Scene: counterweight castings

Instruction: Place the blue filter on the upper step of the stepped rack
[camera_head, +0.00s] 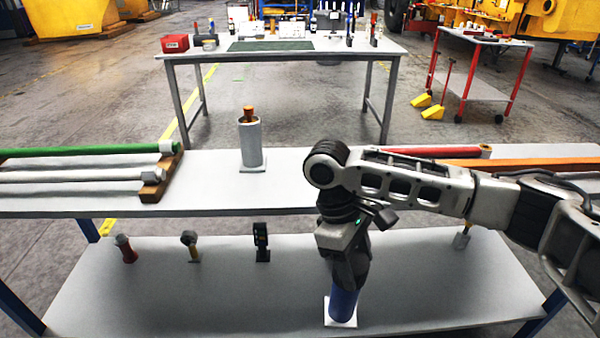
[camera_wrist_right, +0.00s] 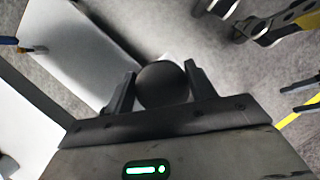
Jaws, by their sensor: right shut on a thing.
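The blue filter (camera_head: 343,303) stands upright on a small white square base on the lower step (camera_head: 200,295) of the stepped rack. My right gripper (camera_head: 349,272) reaches down over it from above and is shut on its upper part. In the right wrist view, a dark round top (camera_wrist_right: 162,83) sits between the two fingers; the filter's blue side is hidden there. The upper step (camera_head: 225,190) is a long grey shelf behind and above the lower one.
On the upper step stand a grey cylinder with an orange top (camera_head: 251,143) and, at left, green (camera_head: 80,151) and white tubes on a wooden block. Several small tools stand on the lower step (camera_head: 190,245). A worktable is behind.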

